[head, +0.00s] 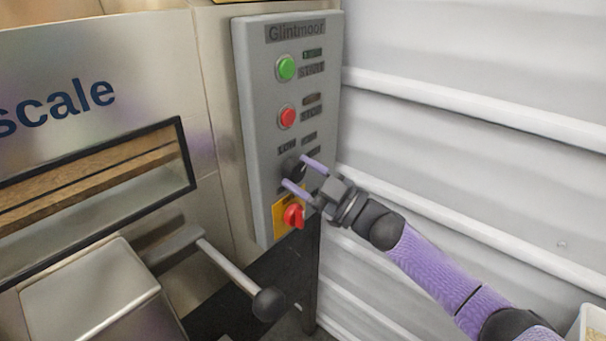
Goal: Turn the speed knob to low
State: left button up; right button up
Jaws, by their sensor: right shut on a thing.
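The grey control panel (258,130) is fixed to the machine's side. The black speed knob (291,168) sits on it below the small speed labels, whose lettering is too small to read fully. My right gripper (303,174) comes in from the right, with its two purple fingers on either side of the knob, shut on it. The fingers and the knob's own shape hide its pointer, so its setting cannot be told. My left gripper is not in view.
Above the knob are a green button (286,68) and a red button (288,117). A lever with a black ball (269,304) juts out lower left. A white ribbed wall (470,70) stands at right.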

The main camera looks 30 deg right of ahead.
jog(key=n+g+y, duration=0.1)
jog(key=n, duration=0.2)
jog(key=shift+d+n, duration=0.1)
jog(key=shift+n, duration=0.3)
jog(key=n+g, duration=0.1)
jog(key=n, duration=0.1)
jog(key=n+g+p, duration=0.1)
jog(key=n, duration=0.2)
jog(key=shift+r+y+p, duration=0.2)
jog(key=shift+y+p, duration=0.1)
jog(key=n+g, duration=0.1)
jog(key=n, duration=0.1)
jog(key=shift+n+p, duration=0.3)
jog(key=shift+p, duration=0.05)
jog(key=shift+n+g+p, duration=0.4)
jog(key=shift+n+g, duration=0.1)
jog(key=shift+n, duration=0.5)
jog(key=shift+h, duration=0.4)
jog(key=shift+n, duration=0.3)
